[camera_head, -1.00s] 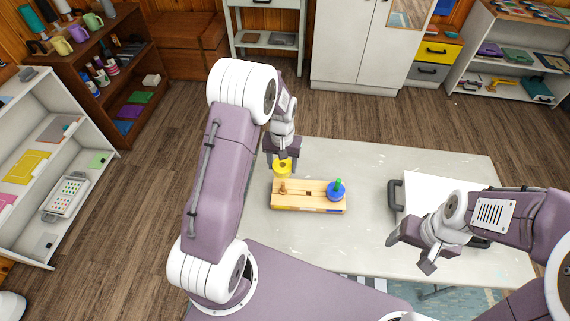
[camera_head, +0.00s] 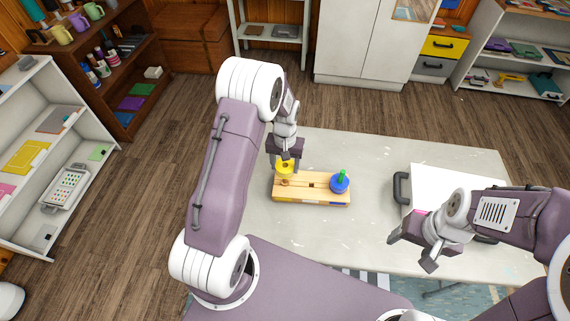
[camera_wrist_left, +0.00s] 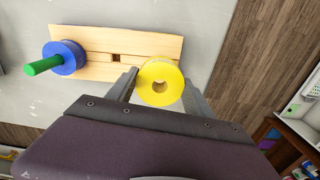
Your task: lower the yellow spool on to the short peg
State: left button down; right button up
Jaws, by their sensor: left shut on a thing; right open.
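The yellow spool (camera_head: 285,166) is between the fingers of my left gripper (camera_head: 285,164), which is shut on it. It also shows in the left wrist view (camera_wrist_left: 160,70), with its hole facing the camera. In the head view the spool is over the left end of the wooden board (camera_head: 313,188). The short peg (camera_head: 284,182) shows just below the spool there; I cannot tell whether the spool touches it. In the wrist view the spool covers that end of the board (camera_wrist_left: 150,44). My right gripper (camera_head: 411,250) is open and empty.
A blue spool (camera_head: 340,187) sits around the green peg (camera_head: 341,175) at the board's right end. A white panel (camera_head: 455,187) with a black handle (camera_head: 402,189) lies on the right of the grey table (camera_head: 365,150). The table between board and panel is clear.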

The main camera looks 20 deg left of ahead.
dwell(0.4)
pick_arm(q)
jog(key=shift+f, duration=0.35)
jog(key=shift+f, duration=0.15)
jog(key=shift+f+b, duration=0.25)
jog(key=shift+b, duration=0.05)
dwell(0.5)
jog(key=shift+f+b, duration=0.5)
jog(key=shift+f, duration=0.35)
jog(key=shift+f, duration=0.1)
